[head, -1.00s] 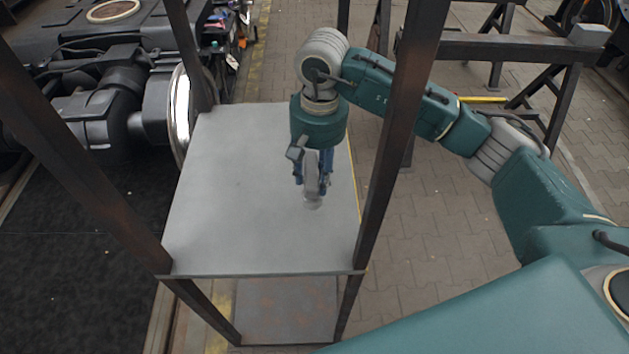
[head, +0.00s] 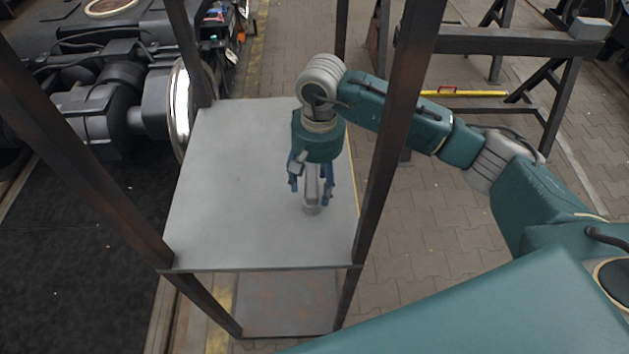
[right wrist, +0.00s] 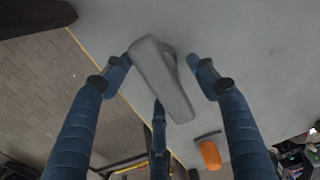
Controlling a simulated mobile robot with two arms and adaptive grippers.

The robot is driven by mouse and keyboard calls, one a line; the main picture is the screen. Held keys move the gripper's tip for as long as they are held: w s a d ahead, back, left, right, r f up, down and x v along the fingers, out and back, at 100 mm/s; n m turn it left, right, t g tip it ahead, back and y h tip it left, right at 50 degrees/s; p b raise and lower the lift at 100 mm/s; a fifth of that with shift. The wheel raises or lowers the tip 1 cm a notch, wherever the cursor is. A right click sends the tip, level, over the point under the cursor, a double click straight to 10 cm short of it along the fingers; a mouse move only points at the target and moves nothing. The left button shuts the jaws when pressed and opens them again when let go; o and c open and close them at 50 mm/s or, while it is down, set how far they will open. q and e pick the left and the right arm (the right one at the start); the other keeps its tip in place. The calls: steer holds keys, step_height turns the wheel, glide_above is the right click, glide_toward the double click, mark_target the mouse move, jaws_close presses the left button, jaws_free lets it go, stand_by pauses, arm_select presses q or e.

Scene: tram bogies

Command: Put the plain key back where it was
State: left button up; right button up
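A grey, elongated piece, apparently the plain key (head: 312,186), is between the fingers of my right gripper (head: 311,190) over the grey shelf top. Its lower end appears to meet the shelf, but contact is hard to tell. In the right wrist view the key (right wrist: 161,78) has a loop-like recess along one side. The fingers of the right gripper (right wrist: 162,78) are spread around it, with a clear gap on the right; the left fingertip is close to it. My left gripper is out of view.
The grey shelf top (head: 225,190) is otherwise bare. Dark steel posts (head: 398,130) rise at its corners, with my right arm reaching in past one. A lower shelf (head: 285,300) lies beneath. A bogie with a wheel (head: 180,110) stands at left. An orange object (right wrist: 210,154) shows in the right wrist view.

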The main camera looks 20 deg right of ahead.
steer(key=shift+r, duration=0.35)
steer(key=r+b, duration=0.1)
steer(key=r, duration=0.2)
steer(key=r+b, duration=0.1)
steer(key=r, duration=0.3)
steer(key=r+b, duration=0.2)
steer(key=r, duration=0.1)
steer(key=shift+d+r, duration=0.25)
steer(key=shift+r, duration=0.05)
steer(key=shift+s+r, duration=0.1)
steer(key=shift+r, duration=0.35)
